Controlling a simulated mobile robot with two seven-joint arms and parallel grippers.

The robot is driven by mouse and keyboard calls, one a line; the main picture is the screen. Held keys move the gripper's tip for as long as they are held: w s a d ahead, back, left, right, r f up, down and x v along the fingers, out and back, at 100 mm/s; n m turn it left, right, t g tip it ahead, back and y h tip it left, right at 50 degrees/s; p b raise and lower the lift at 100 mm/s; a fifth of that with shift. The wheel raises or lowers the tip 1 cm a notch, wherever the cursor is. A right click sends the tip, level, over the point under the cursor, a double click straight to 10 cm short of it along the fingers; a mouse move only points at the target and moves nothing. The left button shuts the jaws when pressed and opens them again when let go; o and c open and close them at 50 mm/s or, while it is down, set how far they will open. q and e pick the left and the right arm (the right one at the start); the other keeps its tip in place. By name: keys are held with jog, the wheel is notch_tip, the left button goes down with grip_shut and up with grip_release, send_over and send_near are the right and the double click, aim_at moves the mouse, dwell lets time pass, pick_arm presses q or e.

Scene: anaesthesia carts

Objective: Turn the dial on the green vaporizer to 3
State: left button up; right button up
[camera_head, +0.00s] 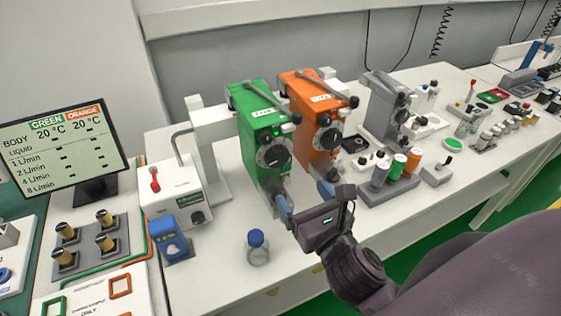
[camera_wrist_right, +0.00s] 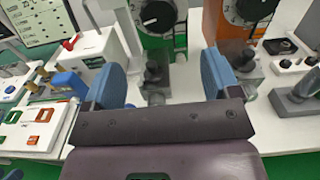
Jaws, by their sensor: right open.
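The green vaporizer (camera_head: 252,108) stands upright on the white bench, left of the orange vaporizer (camera_head: 311,100). Its round black dial (camera_head: 274,155) faces front; the setting is too small to read. In the right wrist view the dial (camera_wrist_right: 159,14) is cut by the top edge, beyond and between my fingers. My right gripper (camera_head: 306,197) is open, with blue fingertips and nothing between them. It is in front of and below the dial, apart from it. In the right wrist view the gripper (camera_wrist_right: 162,78) straddles the vaporizer's lower part. My left gripper is not in view.
A screen (camera_head: 62,150) with a GREEN/ORANGE table stands at left. A white box with a red lever (camera_head: 155,180), a blue device (camera_head: 168,240) and a blue-capped bottle (camera_head: 257,248) are left of my gripper. A grey rack (camera_head: 392,190) holding bottles is at right.

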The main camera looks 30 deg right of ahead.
aim_at(280, 161)
jog(key=w, duration=0.3)
jog(key=w+p, duration=0.1)
jog(key=w, duration=0.5)
jog(key=shift+w+d, duration=0.15)
jog(key=shift+d, duration=0.1)
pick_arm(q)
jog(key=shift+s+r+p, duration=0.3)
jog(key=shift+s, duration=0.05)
pick_arm(e)
jog(key=shift+w, duration=0.65)
jog(key=c, duration=0.9)
jog(key=shift+r+n+p, duration=0.1)
jog(key=shift+n+p, duration=0.2)
jog(key=shift+p, duration=0.1)
jog(key=shift+d+n+p, duration=0.1)
jog(key=shift+n+p, duration=0.25)
jog(key=shift+n, duration=0.05)
jog(key=o, duration=0.9)
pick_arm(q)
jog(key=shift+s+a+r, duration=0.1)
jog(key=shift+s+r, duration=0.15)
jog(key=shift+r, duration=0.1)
